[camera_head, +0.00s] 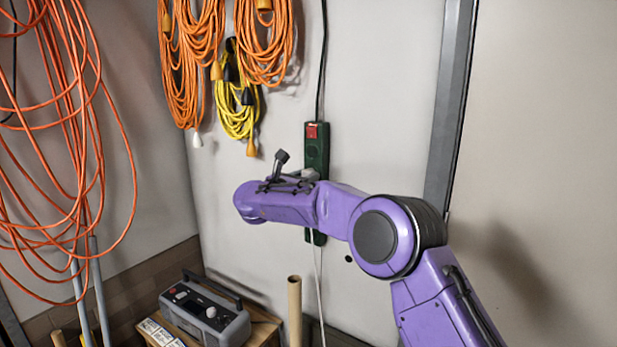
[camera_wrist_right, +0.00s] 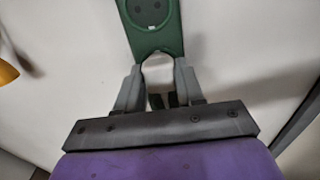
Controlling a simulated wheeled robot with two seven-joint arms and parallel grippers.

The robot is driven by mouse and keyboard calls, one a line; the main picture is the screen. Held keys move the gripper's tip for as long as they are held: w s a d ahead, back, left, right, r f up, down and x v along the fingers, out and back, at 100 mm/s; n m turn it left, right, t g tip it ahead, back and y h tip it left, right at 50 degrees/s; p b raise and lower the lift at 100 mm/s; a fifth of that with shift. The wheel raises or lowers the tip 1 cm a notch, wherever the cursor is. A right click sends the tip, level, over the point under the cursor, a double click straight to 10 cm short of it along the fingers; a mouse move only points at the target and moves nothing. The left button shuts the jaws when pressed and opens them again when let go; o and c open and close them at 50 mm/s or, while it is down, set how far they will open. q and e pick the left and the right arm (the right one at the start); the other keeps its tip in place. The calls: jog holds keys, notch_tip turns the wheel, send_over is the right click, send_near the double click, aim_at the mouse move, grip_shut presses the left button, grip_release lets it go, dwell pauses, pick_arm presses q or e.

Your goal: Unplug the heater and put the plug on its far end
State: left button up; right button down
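A dark green power strip (camera_head: 316,150) with a red switch hangs upright on the wall. A pale plug (camera_head: 309,174) sits at its middle, and a white cord (camera_head: 319,285) hangs down below the strip. My right gripper (camera_head: 304,178) is at the plug, its arm crossing in front of the strip's lower part. In the right wrist view, my gripper's fingers (camera_wrist_right: 157,75) stand apart on both sides of a pale rounded shape, apparently the plug (camera_wrist_right: 157,70). I cannot tell if they press on it. An empty socket (camera_wrist_right: 150,10) shows on the strip above. My left gripper is out of view.
Orange cords (camera_head: 185,70) and a yellow cord (camera_head: 238,110) hang on the wall left of the strip. A grey device with a handle (camera_head: 205,312) sits on a low wooden stand. A cardboard tube (camera_head: 294,310) stands beside it. A grey metal post (camera_head: 450,100) runs up the wall at right.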

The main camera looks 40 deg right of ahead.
jog(key=shift+b+v, duration=2.1)
jog(key=shift+v, duration=0.9)
jog(key=shift+d, duration=0.1)
